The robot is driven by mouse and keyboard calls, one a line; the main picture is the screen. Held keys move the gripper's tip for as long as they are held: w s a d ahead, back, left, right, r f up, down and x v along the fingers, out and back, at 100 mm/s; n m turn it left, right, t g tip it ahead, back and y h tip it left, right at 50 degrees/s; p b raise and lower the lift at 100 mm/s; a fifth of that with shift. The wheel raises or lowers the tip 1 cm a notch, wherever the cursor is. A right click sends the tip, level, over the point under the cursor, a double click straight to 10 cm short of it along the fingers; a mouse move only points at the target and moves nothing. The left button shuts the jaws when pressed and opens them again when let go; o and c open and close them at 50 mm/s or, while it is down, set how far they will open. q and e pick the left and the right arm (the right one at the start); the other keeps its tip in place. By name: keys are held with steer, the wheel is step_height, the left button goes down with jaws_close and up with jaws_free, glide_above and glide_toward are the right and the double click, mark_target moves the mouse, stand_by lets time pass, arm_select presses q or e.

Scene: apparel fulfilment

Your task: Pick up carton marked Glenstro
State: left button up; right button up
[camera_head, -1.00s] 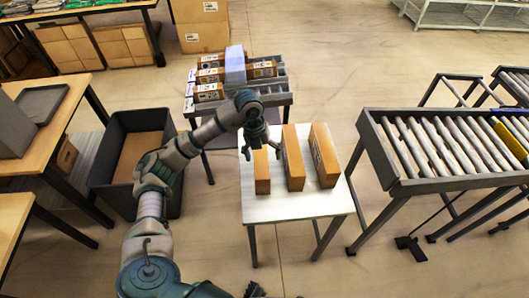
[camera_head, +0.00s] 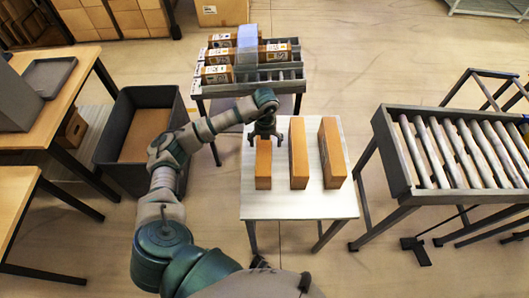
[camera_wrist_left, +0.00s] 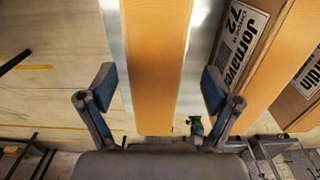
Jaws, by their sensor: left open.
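Three tall orange-brown cartons stand on a white table: left (camera_head: 264,168), middle (camera_head: 299,160) and right (camera_head: 333,155). No Glenstro marking is readable. My left gripper (camera_head: 265,140) is open over the far end of the left carton. In the left wrist view, the open fingers of my left gripper (camera_wrist_left: 158,92) stand on either side of this carton (camera_wrist_left: 155,55), with gaps visible. A neighbouring carton (camera_wrist_left: 238,45) there carries a "Jornaver 72" label; another carton's label beyond it is cut off. My right gripper is not in view.
The white table (camera_head: 300,207) has free room in front of the cartons. Behind it, a rack (camera_head: 280,86) holds more labelled cartons and a bluish-grey box (camera_head: 248,45). A dark bin (camera_head: 112,140) is at left, a roller conveyor (camera_head: 395,165) at right.

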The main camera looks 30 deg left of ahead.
arm_select(q)
steer(key=shift+s+a+f, duration=0.1)
steer(key=shift+f, duration=0.55)
steer(key=f, duration=0.3)
steer(key=shift+a+f, duration=0.2)
steer(key=shift+f, duration=0.55)
steer(key=shift+c, duration=0.4)
steer(key=c, duration=1.5)
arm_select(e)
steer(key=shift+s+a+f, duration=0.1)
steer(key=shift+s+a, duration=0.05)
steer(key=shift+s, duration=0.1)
